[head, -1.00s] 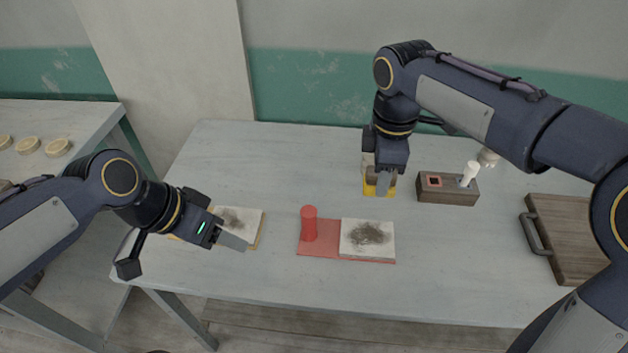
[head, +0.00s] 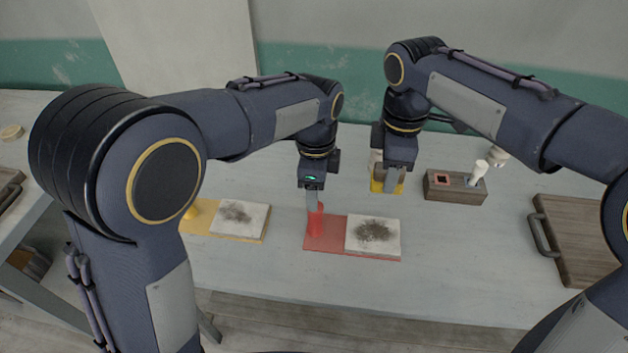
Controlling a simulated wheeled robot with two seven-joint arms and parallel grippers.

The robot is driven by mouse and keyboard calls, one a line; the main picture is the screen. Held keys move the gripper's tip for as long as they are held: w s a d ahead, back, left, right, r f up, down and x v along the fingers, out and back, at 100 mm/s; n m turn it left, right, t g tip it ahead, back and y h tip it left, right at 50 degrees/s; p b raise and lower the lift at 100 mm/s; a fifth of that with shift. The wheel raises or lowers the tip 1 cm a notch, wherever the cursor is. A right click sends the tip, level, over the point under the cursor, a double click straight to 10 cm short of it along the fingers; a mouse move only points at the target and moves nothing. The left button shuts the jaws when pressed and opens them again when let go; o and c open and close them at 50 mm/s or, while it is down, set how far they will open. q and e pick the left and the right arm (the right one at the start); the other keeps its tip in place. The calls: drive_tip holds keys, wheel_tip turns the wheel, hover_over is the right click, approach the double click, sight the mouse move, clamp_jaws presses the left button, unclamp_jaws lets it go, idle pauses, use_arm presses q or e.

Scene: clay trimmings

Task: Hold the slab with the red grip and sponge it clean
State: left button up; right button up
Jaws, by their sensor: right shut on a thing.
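A slab (head: 373,234) with a pale top and a dark smudge lies on the right part of a red board (head: 324,246). The red grip (head: 317,224) stands upright at that board's left. My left gripper (head: 313,203) points down at the top of the grip, overlapping it; whether its fingers are closed around it cannot be told. My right gripper (head: 390,184) points down behind the slab, shut on a mostly hidden yellow-based thing (head: 377,186) that looks like the sponge.
A second smudged slab (head: 240,218) lies on a yellow board (head: 198,222) with a yellow grip, partly behind my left arm. A wooden block (head: 440,187) with a red-rimmed hole and a white peg stands at right. A brown board (head: 575,240) with a handle lies far right.

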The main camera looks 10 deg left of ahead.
sight(314, 217)
use_arm(q)
wheel_tip(314, 217, down, 11)
drive_tip(key=shift+r, duration=0.15)
idle(0.4)
clamp_jaws()
